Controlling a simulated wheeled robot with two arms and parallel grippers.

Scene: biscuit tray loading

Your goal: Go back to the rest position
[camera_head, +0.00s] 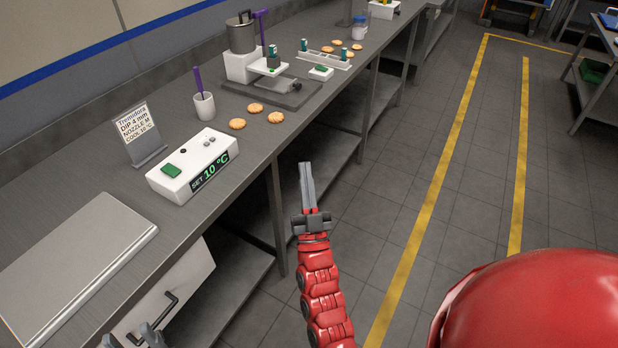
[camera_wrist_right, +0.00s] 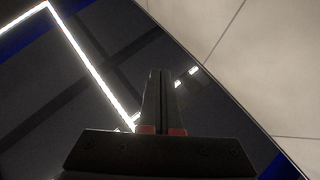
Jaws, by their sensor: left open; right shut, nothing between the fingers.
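My right gripper (camera_head: 307,168) is at the middle of the head view, on a red arm reaching up from the bottom. Its two fingers are together and empty, in front of the bench edge and over the floor. In the right wrist view, the same right gripper (camera_wrist_right: 163,75) also shows its fingers pressed together with nothing between them. Only the tips of my left gripper (camera_head: 130,339) show at the bottom left edge of the head view, by the drawer front. They are apart, and the rest of that gripper is out of frame.
The grey bench (camera_head: 80,180) runs along the left. On it are a metal lid or plate (camera_head: 75,270), a white SET 10 °C unit (camera_head: 185,180), a sign (camera_head: 140,135), a cup (camera_head: 204,106), several biscuits (camera_head: 256,107) and a pot machine (camera_head: 242,40).

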